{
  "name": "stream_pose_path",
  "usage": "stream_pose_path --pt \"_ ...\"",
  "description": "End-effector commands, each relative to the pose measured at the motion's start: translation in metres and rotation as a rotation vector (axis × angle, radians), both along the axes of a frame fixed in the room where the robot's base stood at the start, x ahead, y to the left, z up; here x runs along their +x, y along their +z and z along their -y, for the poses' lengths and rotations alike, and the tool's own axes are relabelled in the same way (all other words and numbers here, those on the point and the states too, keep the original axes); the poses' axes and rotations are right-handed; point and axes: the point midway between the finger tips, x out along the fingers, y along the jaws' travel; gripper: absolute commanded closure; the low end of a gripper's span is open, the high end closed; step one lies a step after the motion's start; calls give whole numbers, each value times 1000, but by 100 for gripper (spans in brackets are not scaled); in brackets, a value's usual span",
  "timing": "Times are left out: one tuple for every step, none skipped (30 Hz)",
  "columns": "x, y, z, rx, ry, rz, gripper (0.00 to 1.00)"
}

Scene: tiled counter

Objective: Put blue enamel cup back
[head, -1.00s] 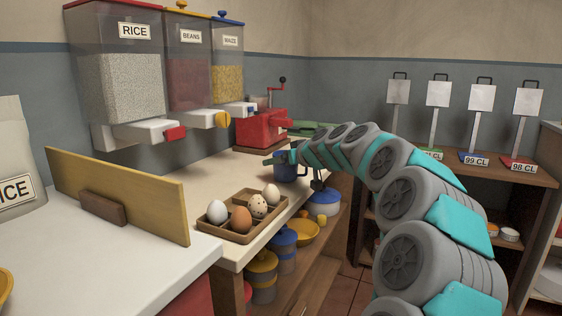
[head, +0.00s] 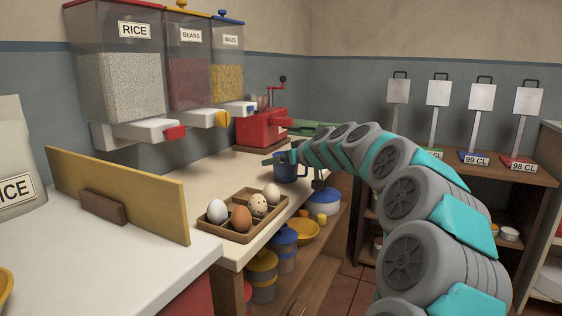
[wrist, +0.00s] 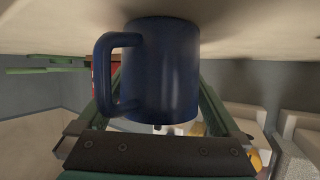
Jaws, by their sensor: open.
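The blue enamel cup (head: 288,170) stands upright on the pale counter, beyond the egg tray in the head view. In the wrist view the dark blue cup (wrist: 168,75) fills the middle, with its handle toward the left; this view appears upside down. My gripper (head: 282,158) is at the cup, its jaws open. In the wrist view one green finger shows on each side of the cup. I cannot tell whether either finger touches it. The cup's far side is hidden.
An egg tray (head: 229,232) with several eggs sits on the near counter. A red grinder (head: 262,127) stands behind the cup. Rice, beans and maize dispensers overhang the counter's back. A shelf below holds lidded pots and a yellow bowl (head: 302,231).

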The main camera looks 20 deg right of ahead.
Motion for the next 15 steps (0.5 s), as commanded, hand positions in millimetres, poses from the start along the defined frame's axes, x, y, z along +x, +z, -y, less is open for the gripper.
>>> stream_pose_path --pt "-7 2 2 1 -1 2 0" --pt "-11 4 2 1 -1 2 0" --pt "-17 6 3 1 -1 2 0" --pt "-23 9 4 0 -1 3 0" --pt "-28 11 5 0 -1 4 0" --pt "-36 15 6 0 -2 5 0" --pt "-41 17 7 0 -2 5 0" --pt "-46 19 8 -1 -3 4 0" --pt "-54 22 10 0 -4 5 0" --pt "-59 25 11 0 -4 5 0" --pt "-65 28 12 -1 -4 6 0" --pt "-71 31 13 -3 -3 6 0" --pt "-76 33 13 -1 -3 6 0" --pt "-81 34 14 -1 -3 5 0" --pt "-86 36 15 0 -2 4 0"
